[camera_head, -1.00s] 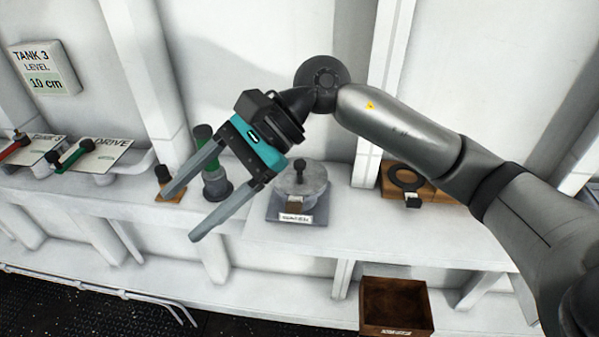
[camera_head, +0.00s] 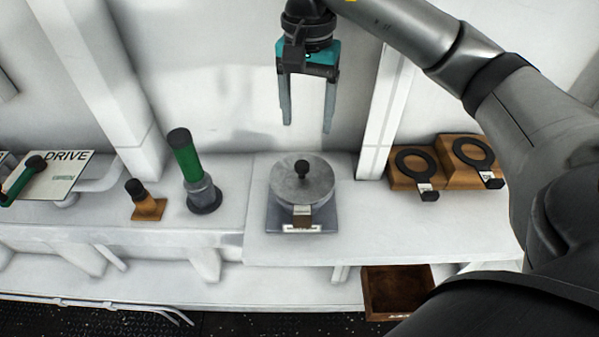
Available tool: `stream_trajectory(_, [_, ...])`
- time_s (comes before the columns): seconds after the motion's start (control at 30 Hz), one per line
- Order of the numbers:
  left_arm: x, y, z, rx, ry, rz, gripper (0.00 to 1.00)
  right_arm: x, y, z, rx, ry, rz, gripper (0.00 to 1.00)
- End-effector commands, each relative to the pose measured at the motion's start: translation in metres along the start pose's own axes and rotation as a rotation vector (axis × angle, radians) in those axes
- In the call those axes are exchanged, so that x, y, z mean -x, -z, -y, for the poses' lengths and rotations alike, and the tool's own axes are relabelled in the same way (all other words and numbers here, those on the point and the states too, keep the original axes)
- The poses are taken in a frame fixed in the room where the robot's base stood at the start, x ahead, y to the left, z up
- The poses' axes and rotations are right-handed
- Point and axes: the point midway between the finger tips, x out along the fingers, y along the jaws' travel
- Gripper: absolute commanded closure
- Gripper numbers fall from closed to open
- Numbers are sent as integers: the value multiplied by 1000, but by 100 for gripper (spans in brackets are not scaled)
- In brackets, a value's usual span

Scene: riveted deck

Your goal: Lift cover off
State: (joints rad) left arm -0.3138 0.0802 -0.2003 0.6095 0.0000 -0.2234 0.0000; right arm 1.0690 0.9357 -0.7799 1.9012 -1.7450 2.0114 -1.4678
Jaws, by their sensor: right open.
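My right gripper (camera_head: 307,128) points down above and slightly behind the cover, clear of the knob. Its two grey fingers are apart with nothing between them. My left gripper is not in the picture.
A green-handled cylinder (camera_head: 187,160) and a small black-topped peg on a wooden block (camera_head: 148,208) stand to the left. Two black rings on wooden blocks (camera_head: 455,178) are to the right. An open brown bin (camera_head: 368,290) is below. A white wall post (camera_head: 383,110) rises behind.

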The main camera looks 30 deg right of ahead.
Motion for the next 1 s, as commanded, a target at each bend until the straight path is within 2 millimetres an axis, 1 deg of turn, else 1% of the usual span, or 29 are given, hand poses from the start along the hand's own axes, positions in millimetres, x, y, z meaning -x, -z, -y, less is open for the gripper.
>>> stream_trajectory(0.03, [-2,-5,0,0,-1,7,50,-10,-1,0,2,-1,4,29])
stream_trajectory(0.17, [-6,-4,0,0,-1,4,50,-27,-2,0,2,0,5,29])
stream_trajectory(0.27, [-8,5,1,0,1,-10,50,-41,-2,1,2,0,5,29])
stream_trajectory(0.33, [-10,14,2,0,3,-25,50,-49,-2,1,2,0,5,29])
stream_trajectory(0.4, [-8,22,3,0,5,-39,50,-57,-1,0,0,-2,4,29])
stream_trajectory(0.47, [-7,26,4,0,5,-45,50,-63,-1,1,0,-1,3,29])
stream_trajectory(0.73, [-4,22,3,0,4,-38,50,-78,-2,2,1,0,4,29])
stream_trajectory(0.9, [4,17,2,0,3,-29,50,-99,-4,6,1,0,6,29])
stream_trajectory(1.0, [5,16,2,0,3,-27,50,-113,-3,6,-1,0,5,29])
